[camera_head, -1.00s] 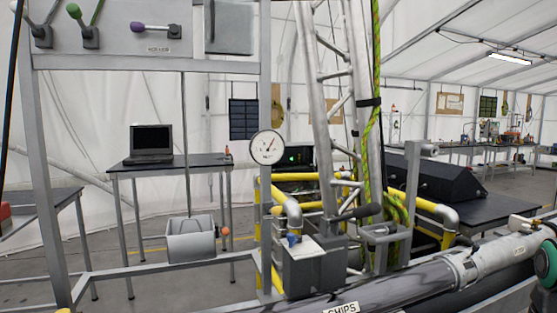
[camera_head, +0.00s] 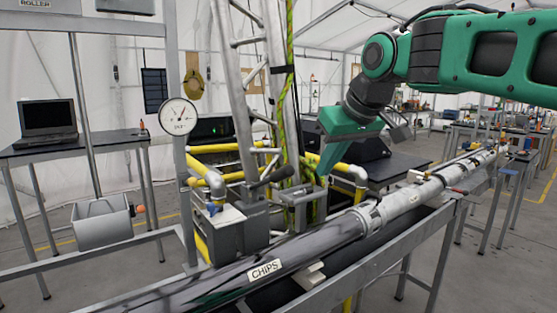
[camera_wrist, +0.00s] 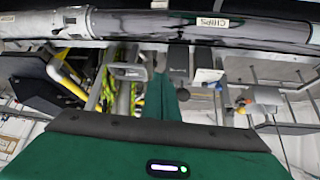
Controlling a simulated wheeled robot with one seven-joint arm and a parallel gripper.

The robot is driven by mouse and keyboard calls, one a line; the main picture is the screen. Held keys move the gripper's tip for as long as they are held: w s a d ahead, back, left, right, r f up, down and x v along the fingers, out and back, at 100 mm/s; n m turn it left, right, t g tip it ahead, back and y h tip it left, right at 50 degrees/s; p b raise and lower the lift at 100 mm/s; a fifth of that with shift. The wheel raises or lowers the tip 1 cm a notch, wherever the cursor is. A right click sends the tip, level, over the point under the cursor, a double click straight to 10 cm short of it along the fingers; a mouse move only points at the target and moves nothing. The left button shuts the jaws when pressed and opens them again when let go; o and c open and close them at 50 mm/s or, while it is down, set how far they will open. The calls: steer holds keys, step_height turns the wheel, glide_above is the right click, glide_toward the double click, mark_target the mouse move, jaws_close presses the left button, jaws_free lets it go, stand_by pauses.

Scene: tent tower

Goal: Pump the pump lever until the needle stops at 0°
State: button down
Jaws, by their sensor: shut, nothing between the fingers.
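The round white gauge (camera_head: 178,117) is mounted on a grey post at the left. A dark-gripped lever (camera_head: 272,178), likely the pump lever, slants up to the right from the grey pump box (camera_head: 226,224). My green gripper (camera_head: 325,172) is shut and empty, pointing down to the right of the lever and apart from it. In the wrist view my gripper (camera_wrist: 167,75) points toward the pipe side. A dark round end (camera_wrist: 183,94), perhaps the lever's grip, shows beside it.
A long pipe labelled CHIPS (camera_head: 264,270) runs across the front. The metal ladder tower (camera_head: 240,75) with a green-yellow rope and yellow railings (camera_head: 335,165) stand close behind the lever. A laptop (camera_head: 47,120) is on the left table.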

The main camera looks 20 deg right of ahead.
steer(key=w+a+r+n+t+y, duration=0.1)
steer(key=w+a+r+n+t, duration=0.15)
steer(key=a+r, duration=0.6)
glide_above(275, 172)
steer(key=shift+n+g, duration=0.25)
step_height(275, 172, down, 5)
steer(key=shift+f, duration=0.15)
steer(key=shift+s+d+f, duration=0.2)
steer(key=shift+s+f, duration=0.2)
steer(key=shift+f, duration=0.25)
steer(key=shift+s+d+f, duration=0.2)
steer(key=shift+s+f, duration=0.15)
steer(key=shift+f, duration=0.25)
steer(key=shift+s+d+f, duration=0.15)
steer(key=shift+s+f, duration=0.05)
steer(key=shift+f, duration=0.15)
steer(key=shift+s+f, duration=0.1)
